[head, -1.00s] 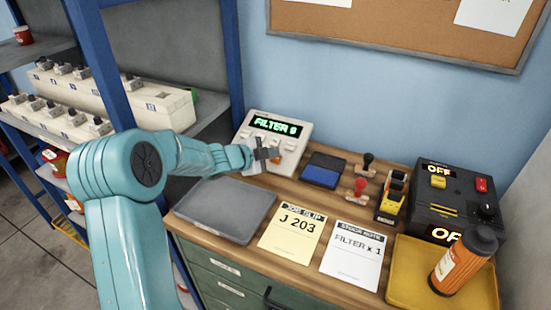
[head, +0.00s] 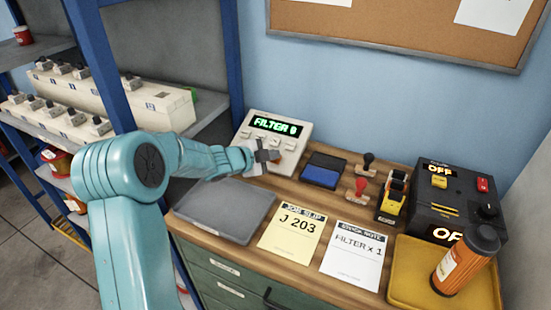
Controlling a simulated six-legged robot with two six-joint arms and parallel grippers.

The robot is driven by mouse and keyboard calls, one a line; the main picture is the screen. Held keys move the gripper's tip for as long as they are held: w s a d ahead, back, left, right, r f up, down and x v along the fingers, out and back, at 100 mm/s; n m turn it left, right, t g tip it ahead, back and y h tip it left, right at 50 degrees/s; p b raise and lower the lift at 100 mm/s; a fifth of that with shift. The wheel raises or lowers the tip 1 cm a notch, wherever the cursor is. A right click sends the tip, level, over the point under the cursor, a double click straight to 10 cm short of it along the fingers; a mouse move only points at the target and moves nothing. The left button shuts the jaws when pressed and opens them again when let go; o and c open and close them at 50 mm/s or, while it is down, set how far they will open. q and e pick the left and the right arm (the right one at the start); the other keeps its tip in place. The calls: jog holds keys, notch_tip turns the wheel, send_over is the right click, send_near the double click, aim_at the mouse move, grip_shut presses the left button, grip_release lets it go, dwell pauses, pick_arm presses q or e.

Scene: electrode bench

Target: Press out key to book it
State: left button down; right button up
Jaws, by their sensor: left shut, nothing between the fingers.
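A pale keypad terminal (head: 292,143) stands at the back left of the bench, with a lit green display (head: 275,127) that appears to read FILTER and a digit I cannot make out for sure. Light keys show below the display. My left gripper (head: 268,156) is shut and empty at the terminal's lower part, in front of some keys. It hides them, and an orange patch shows just beside it. I cannot tell whether the fingertips touch a key, and I cannot read the key labels. My right gripper is out of view.
A grey tray (head: 222,208) lies below my left arm. A blue ink pad (head: 321,174), stamps (head: 361,188), a black box (head: 454,200) and an orange bottle (head: 466,262) on a yellow tray (head: 410,290) fill the right.

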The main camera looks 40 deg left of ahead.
pick_arm(q)
jog(key=shift+f, duration=0.2)
jog(key=shift+r, duration=0.1)
jog(key=shift+s+d+r+p, duration=0.1)
jog(key=shift+s+r+p, duration=0.15)
jog(key=shift+r+p, duration=0.4)
jog(key=shift+r, duration=0.1)
jog(key=r+p, duration=0.1)
jog(key=s+r+p, duration=0.1)
jog(key=r, duration=0.1)
jog(key=r+p, duration=0.1)
jog(key=shift+s+d+r, duration=0.3)
jog(key=shift+s, duration=0.1)
dwell(0.3)
jog(key=shift+s, duration=0.1)
dwell(0.6)
